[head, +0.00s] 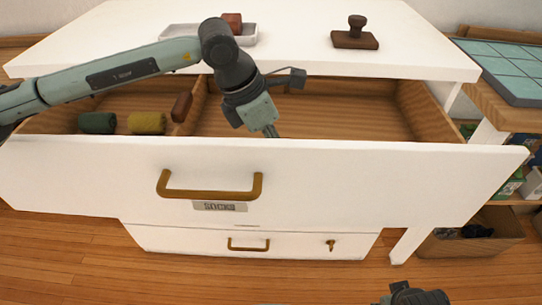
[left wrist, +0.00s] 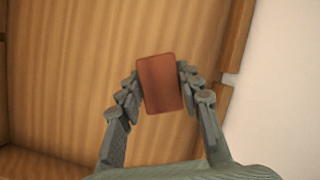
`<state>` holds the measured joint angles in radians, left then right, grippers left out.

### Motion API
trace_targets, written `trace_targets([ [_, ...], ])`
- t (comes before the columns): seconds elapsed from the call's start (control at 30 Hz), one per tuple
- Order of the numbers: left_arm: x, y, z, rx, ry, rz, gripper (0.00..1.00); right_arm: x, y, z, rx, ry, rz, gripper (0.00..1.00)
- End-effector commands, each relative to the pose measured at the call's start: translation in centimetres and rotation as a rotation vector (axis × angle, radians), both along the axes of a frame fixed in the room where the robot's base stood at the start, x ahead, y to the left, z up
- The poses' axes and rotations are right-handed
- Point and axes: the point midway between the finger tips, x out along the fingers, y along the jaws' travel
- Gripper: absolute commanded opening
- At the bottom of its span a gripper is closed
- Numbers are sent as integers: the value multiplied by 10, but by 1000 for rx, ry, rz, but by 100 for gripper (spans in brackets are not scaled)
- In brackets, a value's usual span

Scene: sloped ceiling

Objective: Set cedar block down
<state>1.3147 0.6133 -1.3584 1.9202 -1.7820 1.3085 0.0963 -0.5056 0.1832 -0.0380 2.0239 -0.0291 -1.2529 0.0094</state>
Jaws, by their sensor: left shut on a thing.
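My left gripper (head: 270,131) reaches down into the open drawer, just behind its white front panel (head: 330,180). In the left wrist view, my left gripper (left wrist: 160,86) is shut on a reddish-brown cedar block (left wrist: 158,83), held between the fingertips above the wooden drawer floor (left wrist: 70,70). The drawer front hides this block in the head view. I cannot tell its height above the floor. My right gripper's fingers do not show; only a dark part of my body is at the bottom edge of the head view.
The left compartment holds a green roll (head: 97,123), a yellow-olive roll (head: 147,123) and a tilted brown block (head: 181,106) by the divider (head: 199,98). The wide compartment floor (head: 340,120) looks clear. On top are a tray (head: 249,35) with a reddish block (head: 233,22), and a stamp (head: 355,37).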

Motion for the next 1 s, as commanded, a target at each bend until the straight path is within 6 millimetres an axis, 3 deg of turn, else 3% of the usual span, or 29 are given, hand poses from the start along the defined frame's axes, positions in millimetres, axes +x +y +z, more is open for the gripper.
trace_targets([
  [0.4, 0, 1, -44, 0, 0, 1, 11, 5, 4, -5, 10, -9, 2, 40],
  [0.83, 0, 0, -47, 0, -1, 0, 11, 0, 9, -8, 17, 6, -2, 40],
  [0.87, 0, 1, -47, 0, -1, 0, 39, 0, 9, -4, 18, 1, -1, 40],
  [1.0, 0, 0, -46, 0, -1, 0, 56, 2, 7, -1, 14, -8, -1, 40],
])
